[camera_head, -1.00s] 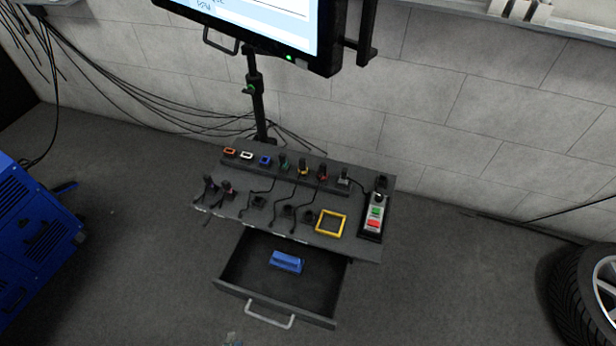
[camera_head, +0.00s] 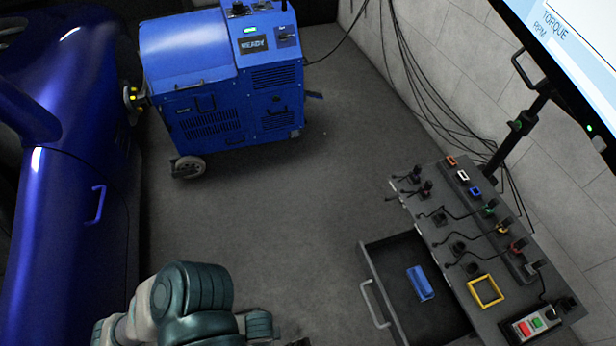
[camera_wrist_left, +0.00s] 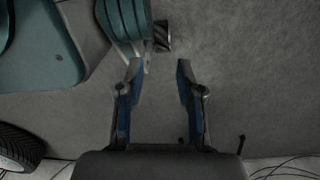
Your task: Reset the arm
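My left gripper (camera_wrist_left: 158,75) shows in the left wrist view with its two fingers spread apart and nothing between them. Grey floor lies behind it, and part of my own teal body is at the upper left of that view. In the head view, a teal and grey part of my arm (camera_head: 190,305) shows at the bottom left, but no fingertips are visible there. My right gripper cannot be made out in either view.
A console (camera_head: 445,222) with plugs and an open drawer (camera_head: 382,297) holding a blue item (camera_head: 420,283) stands at the right. A blue dynamometer cabinet (camera_head: 225,95) reading READY stands at the back, beside a blue car (camera_head: 75,190). The floor between is clear.

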